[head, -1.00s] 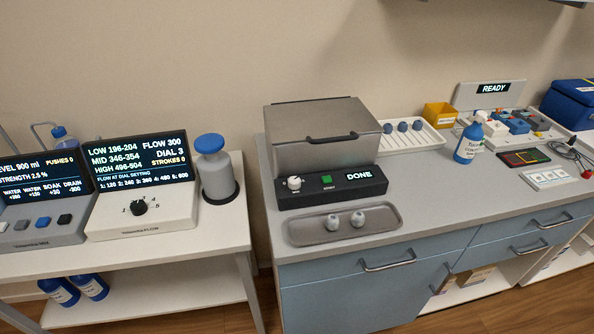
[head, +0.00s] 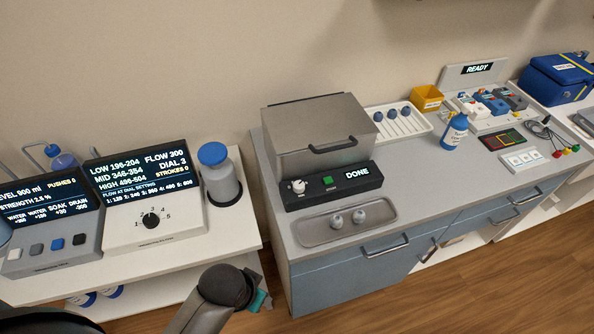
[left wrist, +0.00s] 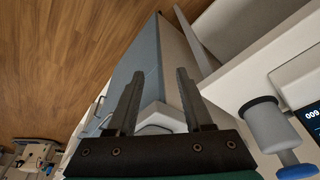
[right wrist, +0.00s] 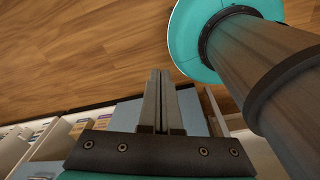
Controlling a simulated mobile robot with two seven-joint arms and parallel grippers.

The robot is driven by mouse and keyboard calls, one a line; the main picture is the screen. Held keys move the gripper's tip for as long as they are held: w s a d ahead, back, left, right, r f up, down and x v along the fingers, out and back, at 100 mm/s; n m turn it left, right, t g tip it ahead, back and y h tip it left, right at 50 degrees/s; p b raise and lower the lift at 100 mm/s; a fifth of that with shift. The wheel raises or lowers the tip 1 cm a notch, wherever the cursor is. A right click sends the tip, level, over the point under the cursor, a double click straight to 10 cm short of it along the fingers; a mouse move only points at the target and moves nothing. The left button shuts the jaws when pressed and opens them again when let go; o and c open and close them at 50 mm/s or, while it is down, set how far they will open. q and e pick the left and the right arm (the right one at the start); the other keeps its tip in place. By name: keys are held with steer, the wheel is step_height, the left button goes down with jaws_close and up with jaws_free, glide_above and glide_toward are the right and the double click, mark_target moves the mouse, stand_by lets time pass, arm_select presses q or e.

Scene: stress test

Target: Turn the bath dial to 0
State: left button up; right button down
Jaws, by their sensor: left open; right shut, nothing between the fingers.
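The bath is a steel box with a closed lid (head: 315,130) on the grey counter. Its black front panel (head: 330,188) carries a white dial (head: 299,186), a green button (head: 327,181) and a display reading DONE. The dial's scale is too small to read. My left gripper (left wrist: 155,75) is open and empty in the left wrist view, with a blue-grey cabinet beyond it. My right gripper (right wrist: 159,72) is shut and empty in the right wrist view, above the floor and cabinets. Neither gripper's fingers show in the head view, and neither is seen touching the dial.
A grey tray (head: 310,236) with two small knob-like pieces lies before the bath. A flow unit (head: 150,232) with a black dial and a blue-capped bottle (head: 220,180) stand on the left table. A gap separates table and counter. A white rack (head: 412,132) stands right of the bath.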

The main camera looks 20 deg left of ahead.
arm_select(q)
steer(key=w+r+m+p, duration=0.25)
steer(key=w+r, duration=0.25)
steer(key=r, duration=0.6)
steer(key=m+h+p, duration=0.1)
steer(key=m+h, duration=0.1)
steer(key=m, duration=0.2)
glide_toward(299, 184)
steer(key=shift+n+h, duration=0.25)
steer(key=shift+h, duration=0.05)
steer(key=b+x, duration=0.1)
steer(key=x, duration=0.4)
steer(key=b+x, duration=0.1)
steer(key=x, duration=0.2)
steer(key=shift+a+f+b, duration=0.2)
steer(key=shift+f+b, duration=0.15)
arm_select(e)
steer(key=shift+a+r, duration=0.35)
steer(key=shift+r, duration=0.4)
arm_select(q)
jaws_close()
